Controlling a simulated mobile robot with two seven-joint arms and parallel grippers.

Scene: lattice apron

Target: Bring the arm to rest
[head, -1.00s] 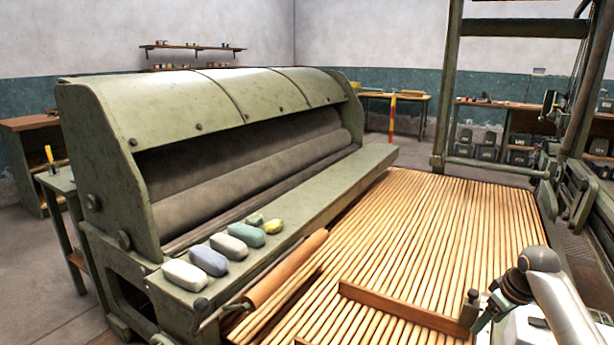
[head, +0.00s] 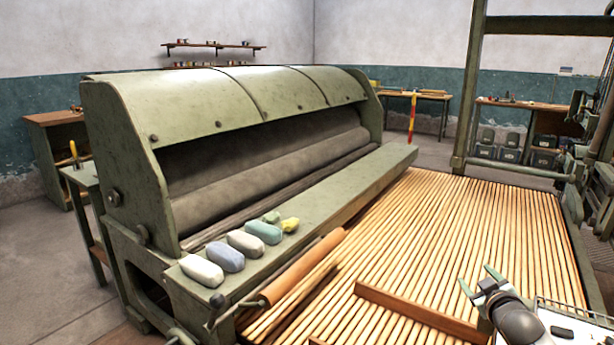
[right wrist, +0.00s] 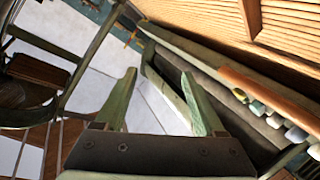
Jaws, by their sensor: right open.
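My right gripper (head: 477,277) is at the lower right of the head view, in front of the slatted lattice apron (head: 450,225). Its two green fingers are spread apart with nothing between them. In the right wrist view its fingers (right wrist: 158,74) are also apart and empty, with the wall and the machine behind them. My left gripper is in neither view.
A green machine (head: 225,105) with a hood and rollers stands left of the apron. Several soap-like blocks (head: 245,243) lie on its ledge, near a wooden roller (head: 305,268). A wooden bar (head: 415,305) lies across the slats close to my right gripper.

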